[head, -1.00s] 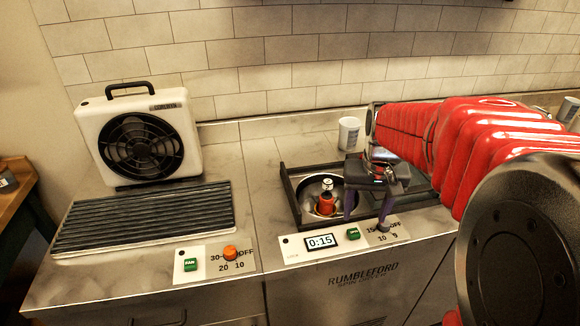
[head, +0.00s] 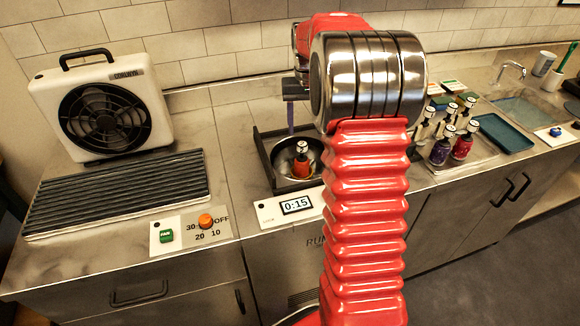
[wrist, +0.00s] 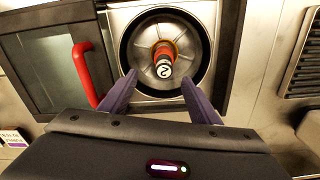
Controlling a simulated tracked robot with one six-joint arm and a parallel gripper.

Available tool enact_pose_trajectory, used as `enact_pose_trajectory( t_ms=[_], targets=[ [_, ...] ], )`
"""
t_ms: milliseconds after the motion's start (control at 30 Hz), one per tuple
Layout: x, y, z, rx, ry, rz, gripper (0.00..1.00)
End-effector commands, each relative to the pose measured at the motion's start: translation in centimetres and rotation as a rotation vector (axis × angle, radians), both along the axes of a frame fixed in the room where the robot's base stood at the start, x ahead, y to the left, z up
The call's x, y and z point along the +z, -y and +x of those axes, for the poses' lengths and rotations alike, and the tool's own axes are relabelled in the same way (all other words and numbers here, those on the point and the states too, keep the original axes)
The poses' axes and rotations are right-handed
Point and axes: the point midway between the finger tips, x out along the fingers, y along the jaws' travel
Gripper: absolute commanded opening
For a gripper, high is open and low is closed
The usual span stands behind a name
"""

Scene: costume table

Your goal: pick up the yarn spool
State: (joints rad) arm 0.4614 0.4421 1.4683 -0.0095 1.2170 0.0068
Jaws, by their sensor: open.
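An orange, spool-like thing with a black and white top (head: 303,168), the likely yarn spool, stands upright in a round metal bowl (head: 281,157) set in the counter. It also shows in the wrist view (wrist: 164,52), inside the bowl (wrist: 136,66), with its numbered top facing the camera. Several similar purple and red ones stand on a tray at the right. My gripper (wrist: 158,80) is open and empty, its two purple fingers spread over the near side of the bowl, short of the spool. In the head view one finger shows behind the bowl; my arm hides the rest.
A white fan (head: 105,105) and a dark ribbed rack (head: 120,192) stand left of the bowl. The tray of spools (head: 490,158), a blue tray (head: 503,132) and a sink (head: 530,108) are at the right. A red handle (wrist: 83,75) lies left of the bowl in the wrist view.

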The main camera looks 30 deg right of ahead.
Motion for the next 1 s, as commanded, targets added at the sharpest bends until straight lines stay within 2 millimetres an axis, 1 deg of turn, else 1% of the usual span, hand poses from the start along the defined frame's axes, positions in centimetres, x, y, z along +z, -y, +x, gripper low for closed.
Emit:
enact_pose_trajectory(
  t_ms=[33, 133, 300, 600, 667, 767, 1000],
  targets=[
    [0.5, 0.1, 0.2, -0.001, 0.005, -0.003, 0.56],
    [1.1, 0.2, 0.2, -0.001, 0.002, -0.002, 0.56],
    [1.1, 0.0, -0.2, -0.002, -0.013, 0.005, 0.56],
    [0.9, 0.0, -0.2, -0.003, -0.014, 0.006, 0.56],
    [0.6, 0.0, -0.2, -0.003, -0.014, 0.006, 0.56],
    [-0.5, 0.0, -0.3, -0.004, -0.016, 0.007, 0.56],
    [-4.1, 0.1, -0.3, -0.004, -0.016, 0.007, 0.56]
  ],
)
